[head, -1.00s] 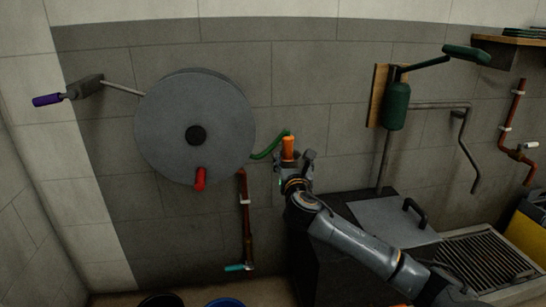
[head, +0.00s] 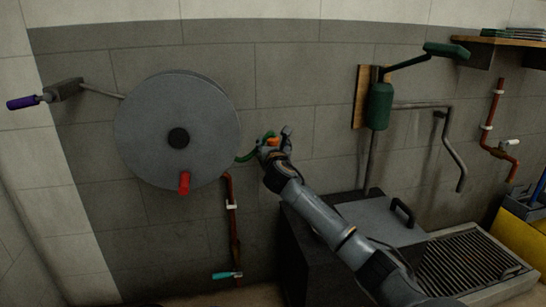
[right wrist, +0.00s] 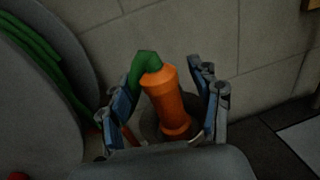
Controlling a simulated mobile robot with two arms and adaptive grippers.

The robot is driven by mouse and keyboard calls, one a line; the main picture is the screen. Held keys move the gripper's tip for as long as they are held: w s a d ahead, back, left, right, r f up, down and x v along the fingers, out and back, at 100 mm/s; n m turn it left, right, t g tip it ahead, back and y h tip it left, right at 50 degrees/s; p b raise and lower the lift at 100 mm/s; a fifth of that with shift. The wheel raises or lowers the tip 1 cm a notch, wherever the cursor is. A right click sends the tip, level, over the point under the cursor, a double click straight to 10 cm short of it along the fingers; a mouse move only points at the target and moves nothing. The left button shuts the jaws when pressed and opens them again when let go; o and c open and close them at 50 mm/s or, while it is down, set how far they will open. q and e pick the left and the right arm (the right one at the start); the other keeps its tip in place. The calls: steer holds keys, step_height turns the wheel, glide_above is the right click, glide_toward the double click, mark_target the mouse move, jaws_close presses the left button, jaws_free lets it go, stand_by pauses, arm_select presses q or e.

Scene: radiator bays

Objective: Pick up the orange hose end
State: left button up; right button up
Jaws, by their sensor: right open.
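The orange hose end (head: 274,141) shows as a small orange patch beside the reel, largely hidden by my right gripper (head: 273,145). In the right wrist view the orange hose end (right wrist: 170,105) is a tilted cylinder joined to a bent green hose (right wrist: 138,72). It lies between the open fingers of my right gripper (right wrist: 163,98), one on each side. A gap shows on the right; on the left the finger is close to the hose, and I cannot tell whether they touch. My left gripper is not in view.
A big grey hose reel (head: 150,125) with a red handle (head: 184,183) is on the wall to the left. A red pipe (head: 233,220) runs below. A dark cabinet (head: 310,245) stands under my right arm, with a metal grate (head: 475,262) to its right.

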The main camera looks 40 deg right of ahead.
steer(key=shift+w+d, duration=0.1)
jaws_close()
stand_by(0.3)
steer(key=shift+r, duration=0.1)
